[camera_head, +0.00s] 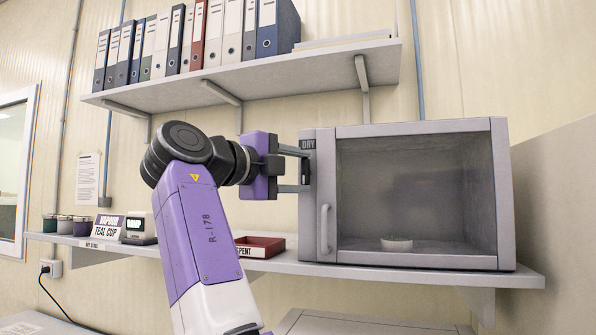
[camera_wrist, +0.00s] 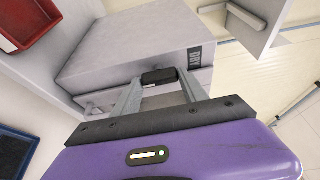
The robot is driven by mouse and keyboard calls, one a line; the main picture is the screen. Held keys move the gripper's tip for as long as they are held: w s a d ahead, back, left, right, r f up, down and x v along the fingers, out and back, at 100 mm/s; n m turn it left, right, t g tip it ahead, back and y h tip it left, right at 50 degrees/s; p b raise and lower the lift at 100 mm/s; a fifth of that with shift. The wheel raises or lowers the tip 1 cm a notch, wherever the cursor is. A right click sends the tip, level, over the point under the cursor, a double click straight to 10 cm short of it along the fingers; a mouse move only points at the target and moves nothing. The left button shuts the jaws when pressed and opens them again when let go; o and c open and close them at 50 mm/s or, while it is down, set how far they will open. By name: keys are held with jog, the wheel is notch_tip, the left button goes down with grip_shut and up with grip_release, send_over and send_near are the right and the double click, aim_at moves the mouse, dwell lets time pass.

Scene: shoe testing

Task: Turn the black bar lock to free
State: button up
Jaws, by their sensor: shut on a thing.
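The grey cabinet labelled DRY (camera_head: 418,128) stands on the lower shelf, with a clear front door and an upright handle (camera_head: 325,229). The black bar lock (camera_head: 306,171) is on its left side, below the label. My gripper (camera_head: 303,171) reaches it from the left, one finger above the other. In the wrist view, the black bar (camera_wrist: 160,76) lies between the fingertips of my gripper (camera_wrist: 160,84), which is shut on it. The fingers partly hide the bar's ends. The cabinet door looks closed.
A red tray marked SPENT (camera_head: 260,246) sits on the shelf (camera_head: 400,269) left of the cabinet. Signs and several cups (camera_head: 66,225) stand farther left. A shelf of binders (camera_head: 200,40) hangs above my arm. A pale round dish (camera_head: 397,243) is inside the cabinet.

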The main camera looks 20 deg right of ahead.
dwell(0.4)
jog(key=o, duration=1.4)
jog(key=shift+b+v, duration=1.3)
jog(key=shift+v, duration=2.65)
